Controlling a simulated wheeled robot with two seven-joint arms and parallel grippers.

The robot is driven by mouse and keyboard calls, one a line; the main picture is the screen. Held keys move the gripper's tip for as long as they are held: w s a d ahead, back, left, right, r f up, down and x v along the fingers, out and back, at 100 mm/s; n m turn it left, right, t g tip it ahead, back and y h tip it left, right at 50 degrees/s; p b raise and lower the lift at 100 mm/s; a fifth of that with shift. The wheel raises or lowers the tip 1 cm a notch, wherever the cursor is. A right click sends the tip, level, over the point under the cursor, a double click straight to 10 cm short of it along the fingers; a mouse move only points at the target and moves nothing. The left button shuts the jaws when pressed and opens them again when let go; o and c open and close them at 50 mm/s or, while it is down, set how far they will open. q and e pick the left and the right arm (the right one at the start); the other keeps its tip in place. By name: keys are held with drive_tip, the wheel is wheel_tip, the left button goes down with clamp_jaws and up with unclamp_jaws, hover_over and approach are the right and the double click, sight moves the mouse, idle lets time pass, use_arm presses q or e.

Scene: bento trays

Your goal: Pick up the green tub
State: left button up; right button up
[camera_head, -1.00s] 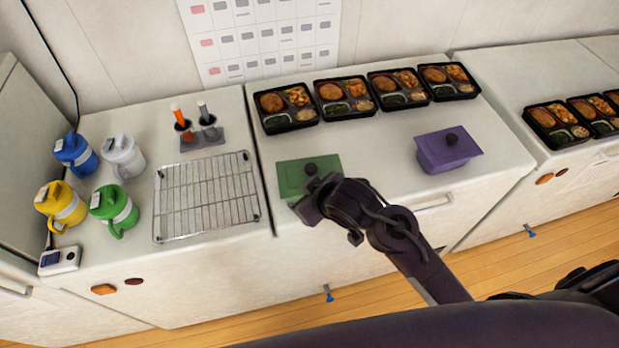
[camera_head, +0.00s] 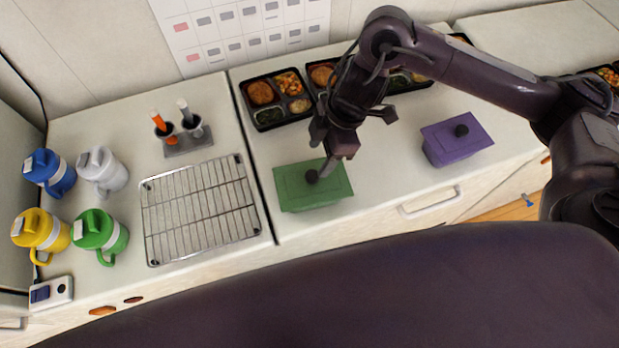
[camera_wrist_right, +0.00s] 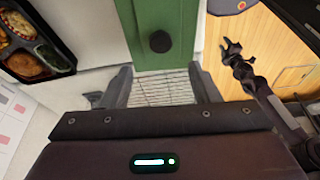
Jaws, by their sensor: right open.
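The green tub (camera_head: 314,190), a box with a flat lid and a round black knob, stands on the white counter near its front edge. My right gripper (camera_head: 328,153) is open, pointing down just above and behind the knob; contact cannot be told. In the right wrist view the tub (camera_wrist_right: 150,22) is at the top centre with its knob, beyond my right gripper's spread, empty fingers (camera_wrist_right: 162,88). A dark arm end, apparently my left gripper (camera_wrist_right: 231,48), hangs over the floor in that view; its jaws are unclear. It is not in the head view.
A purple tub (camera_head: 458,143) stands to the right. Bento trays (camera_head: 262,117) line the counter's back, partly hidden by my right arm. A wire rack (camera_head: 200,208) lies left of the green tub.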

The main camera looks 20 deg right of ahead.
sight(313, 175)
drive_tip(key=shift+s+x, duration=0.25)
drive_tip(key=shift+x, duration=1)
drive_tip(key=shift+f, duration=0.35)
drive_tip(key=x, duration=0.3)
drive_tip(key=shift+w+d+f, duration=0.1)
drive_tip(key=shift+d+f, duration=0.1)
drive_tip(key=shift+d, duration=0.05)
drive_tip(key=shift+a+f, duration=0.2)
drive_tip(key=shift+f, duration=0.3)
use_arm(q)
drive_tip(key=shift+s+a+r, duration=0.15)
drive_tip(key=shift+s, duration=0.5)
use_arm(e)
clamp_jaws()
